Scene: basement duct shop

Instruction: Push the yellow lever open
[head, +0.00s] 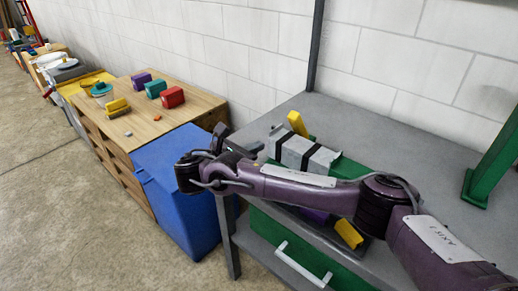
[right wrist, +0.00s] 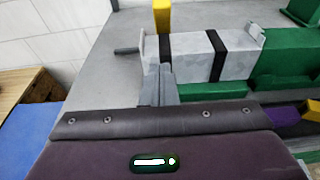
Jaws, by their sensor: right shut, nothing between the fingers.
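A yellow lever (head: 297,123) stands up, slightly tilted, at the back of a light grey block with black bands (head: 297,152) on the grey bench. Its lower part shows at the top of the right wrist view (right wrist: 162,16), behind the block. A second yellow piece (head: 348,234) is at the front of the fixture, below my right arm. My right gripper (right wrist: 166,72) is shut and empty, its fingertips close to the block's left end; I cannot tell whether they touch. In the head view my own arm partly hides this gripper. My left gripper is not in view.
The block joins a green body (right wrist: 285,62) on the grey bench (head: 420,165). A green post (head: 492,160) stands at right. A blue bin (head: 185,185) and a wooden table (head: 130,125) with colored blocks are at left. The wall is close behind the bench.

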